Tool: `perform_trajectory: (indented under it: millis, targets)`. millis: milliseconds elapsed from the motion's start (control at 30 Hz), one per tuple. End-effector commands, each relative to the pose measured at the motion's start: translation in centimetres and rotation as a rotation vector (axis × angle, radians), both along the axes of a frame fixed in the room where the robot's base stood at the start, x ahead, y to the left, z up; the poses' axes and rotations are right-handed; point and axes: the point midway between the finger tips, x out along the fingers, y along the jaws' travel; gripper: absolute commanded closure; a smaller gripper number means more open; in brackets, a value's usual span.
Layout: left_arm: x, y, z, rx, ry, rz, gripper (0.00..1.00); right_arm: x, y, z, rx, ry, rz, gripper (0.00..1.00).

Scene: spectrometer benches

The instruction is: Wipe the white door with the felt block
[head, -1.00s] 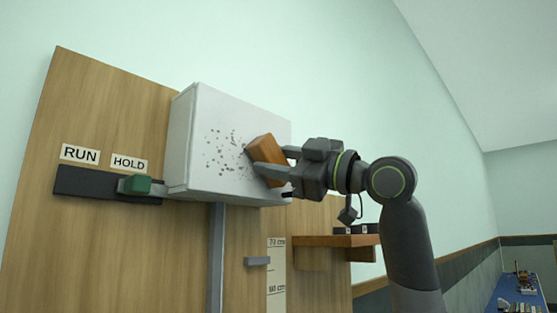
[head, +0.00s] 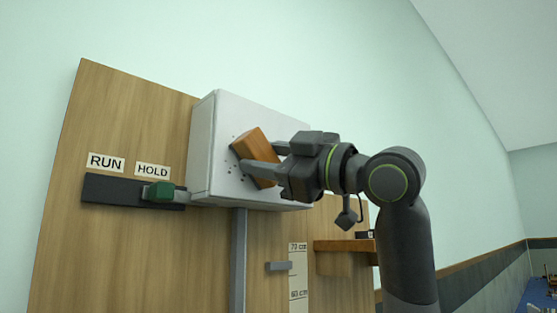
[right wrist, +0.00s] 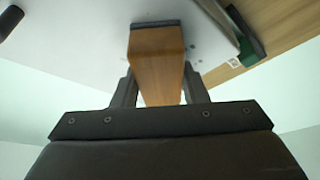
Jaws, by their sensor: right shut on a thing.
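The white door (head: 255,113) is the front of a box on a wooden panel. A few dark specks (head: 232,168) show on it just left of the block. My right gripper (head: 262,160) is shut on the felt block (head: 255,146), which has an orange-brown wooden body. The block is at the door's face, tilted in the head view. In the right wrist view the block (right wrist: 157,60) sits between the two fingers, with its dark grey felt end (right wrist: 155,23) at the white door (right wrist: 90,45); I cannot tell for sure whether it touches. My left gripper is not in view.
A green-handled slider (head: 160,192) sits in a dark track under RUN and HOLD labels, left of the box. A grey post (head: 239,260) runs below the box, beside a height scale (head: 298,272). A wooden shelf (head: 345,245) is at the lower right.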

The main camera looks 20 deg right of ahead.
Motion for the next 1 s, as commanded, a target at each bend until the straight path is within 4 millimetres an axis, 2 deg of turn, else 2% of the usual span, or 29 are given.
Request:
perform_trajectory:
  millis: [267,633,867,1000]
  targets:
    - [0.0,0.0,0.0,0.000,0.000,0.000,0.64,-0.3,1.0,0.0,0.001,0.002,0.001,0.79]
    - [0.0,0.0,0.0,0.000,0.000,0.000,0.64,-1.4,4.0,0.0,0.000,0.001,0.004,0.79]
    - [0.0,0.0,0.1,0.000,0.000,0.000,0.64,-1.6,4.4,0.2,0.001,0.002,0.000,0.79]
    - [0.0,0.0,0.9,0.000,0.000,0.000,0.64,-1.6,4.4,1.1,0.002,0.001,-0.001,0.79]
